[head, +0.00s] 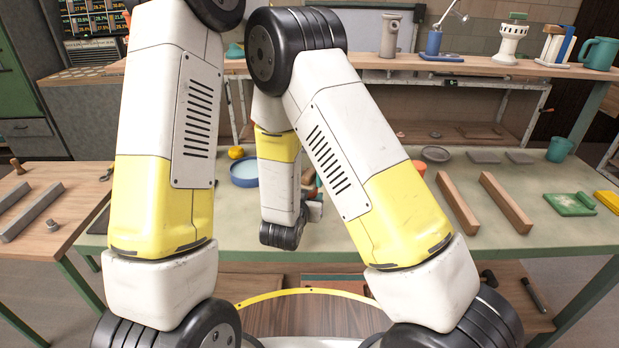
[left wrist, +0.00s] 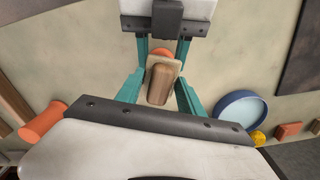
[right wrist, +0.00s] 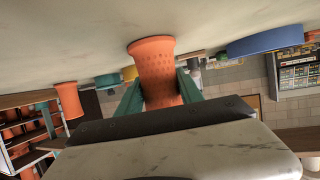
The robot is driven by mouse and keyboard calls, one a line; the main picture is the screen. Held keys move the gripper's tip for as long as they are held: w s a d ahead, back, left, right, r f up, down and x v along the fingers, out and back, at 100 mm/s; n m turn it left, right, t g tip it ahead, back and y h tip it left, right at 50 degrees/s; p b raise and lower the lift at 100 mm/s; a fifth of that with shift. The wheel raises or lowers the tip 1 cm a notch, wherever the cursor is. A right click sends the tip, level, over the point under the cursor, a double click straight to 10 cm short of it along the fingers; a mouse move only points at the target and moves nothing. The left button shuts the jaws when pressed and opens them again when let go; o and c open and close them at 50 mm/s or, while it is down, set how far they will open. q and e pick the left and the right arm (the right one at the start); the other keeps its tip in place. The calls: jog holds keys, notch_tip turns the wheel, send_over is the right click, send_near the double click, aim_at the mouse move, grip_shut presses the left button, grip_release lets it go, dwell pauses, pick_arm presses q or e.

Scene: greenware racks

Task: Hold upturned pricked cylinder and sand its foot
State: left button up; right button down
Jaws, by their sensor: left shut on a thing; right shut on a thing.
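The orange pricked cylinder (right wrist: 155,66) has rows of small dots on its side and a flared end towards the table. My right gripper (right wrist: 158,86) is shut on it in the right wrist view. In the left wrist view only a small orange part of the cylinder (left wrist: 161,53) shows behind a wooden sanding block (left wrist: 161,86) with a pale face. My left gripper (left wrist: 163,88) is shut on that block. The block overlaps the cylinder's end; I cannot tell whether they touch. My arms hide most of both grippers in the head view.
Another orange cylinder (left wrist: 43,122) stands to the side. A blue basin (head: 244,173) is on the green-topped table (head: 400,225), with two wooden bars (head: 506,202) and a green pad (head: 570,204) to the right. A shelf (head: 440,66) runs behind. The table's front right is clear.

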pick_arm(q)
jog(key=shift+w+a+f, duration=0.2)
jog(key=shift+w+a, duration=0.1)
jog(key=shift+w, duration=0.3)
jog(key=shift+s, duration=0.15)
jog(key=shift+s+d+f, duration=0.1)
jog(key=shift+s+d, duration=0.2)
jog(key=shift+s, duration=0.25)
jog(key=shift+s+d, duration=0.25)
jog(key=shift+s, duration=0.25)
jog(key=shift+w, duration=0.1)
jog(key=shift+w+a, duration=0.3)
jog(key=shift+w, duration=0.25)
jog(key=shift+w+a, duration=0.25)
jog(key=shift+w, duration=0.3)
jog(key=shift+s+d, duration=0.3)
jog(key=shift+s, duration=0.3)
jog(key=shift+s+d, duration=0.25)
jog(key=shift+s, duration=0.35)
